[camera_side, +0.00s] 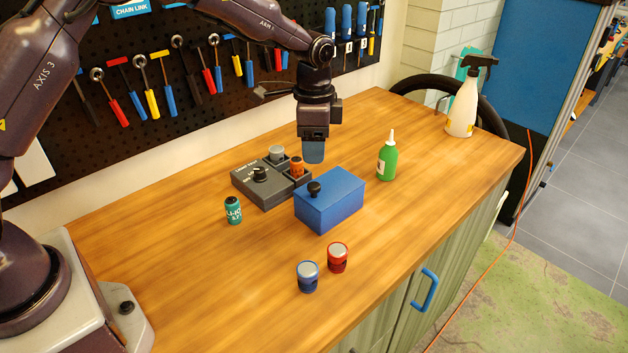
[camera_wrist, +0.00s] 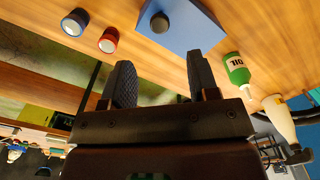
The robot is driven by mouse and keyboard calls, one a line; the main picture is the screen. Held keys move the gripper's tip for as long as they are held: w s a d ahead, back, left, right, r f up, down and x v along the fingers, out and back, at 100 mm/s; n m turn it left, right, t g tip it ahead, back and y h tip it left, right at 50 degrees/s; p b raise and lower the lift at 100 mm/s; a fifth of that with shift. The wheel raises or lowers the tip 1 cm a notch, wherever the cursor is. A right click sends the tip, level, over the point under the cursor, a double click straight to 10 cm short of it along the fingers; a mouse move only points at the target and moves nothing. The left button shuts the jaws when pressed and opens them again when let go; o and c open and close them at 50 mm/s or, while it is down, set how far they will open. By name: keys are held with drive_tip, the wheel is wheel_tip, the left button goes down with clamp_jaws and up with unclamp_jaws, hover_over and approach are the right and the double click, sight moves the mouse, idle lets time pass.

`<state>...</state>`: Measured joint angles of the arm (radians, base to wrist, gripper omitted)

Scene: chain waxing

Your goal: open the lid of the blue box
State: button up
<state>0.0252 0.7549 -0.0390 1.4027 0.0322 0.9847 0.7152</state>
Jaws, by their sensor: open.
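The blue box (camera_side: 335,205) stands on the wooden table with its lid closed. A round black knob (camera_side: 314,188) sits on the lid. In the wrist view, the box (camera_wrist: 190,30) and its knob (camera_wrist: 159,22) show beyond the fingers, near the top. My gripper (camera_side: 313,155) is above the table, over and just behind the box in the side view, apart from the knob. In the wrist view my gripper (camera_wrist: 163,82) has its two fingers spread with nothing between them.
A dark grey control unit (camera_side: 262,185) with a dial and cylinders stands left of the box. A teal cylinder (camera_side: 233,210), a blue cup (camera_side: 307,276) and a red cup (camera_side: 337,257) stand nearby. A green bottle (camera_side: 387,160) and white spray bottle (camera_side: 462,105) stand right.

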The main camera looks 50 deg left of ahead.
sight(313, 185)
wheel_tip(313, 185, down, 9)
idle(0.3)
drive_tip(key=shift+s, duration=0.1)
clamp_jaws()
